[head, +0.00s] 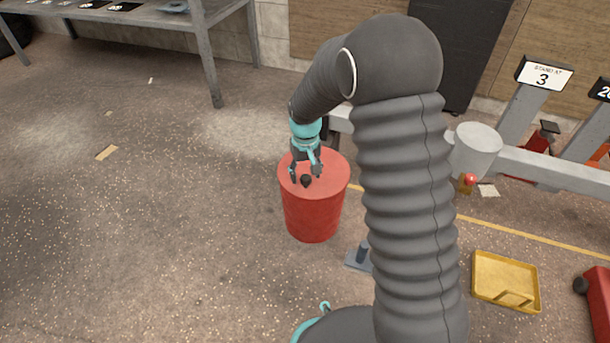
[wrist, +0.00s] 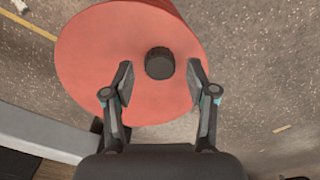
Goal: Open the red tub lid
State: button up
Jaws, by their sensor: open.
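The red tub (head: 313,215) stands upright on the floor in the head view, with its flat red lid (head: 333,173) on top. A dark round knob (head: 306,181) sits on the lid. In the wrist view the lid (wrist: 95,50) fills the upper middle, and the knob (wrist: 159,63) lies between the two fingertips. My gripper (head: 306,174) is above the lid. In the wrist view my gripper (wrist: 160,82) is open, with a gap on each side of the knob. I cannot tell the exact height of the fingertips over the lid.
A grey bench frame (head: 560,172) with a sign marked 3 (head: 543,75) stands to the right. A yellow tray (head: 505,282) lies on the floor at the lower right. A grey table (head: 205,50) is at the back left.

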jog(key=shift+f, duration=0.35)
grip_shut()
jog(key=shift+r, duration=0.15)
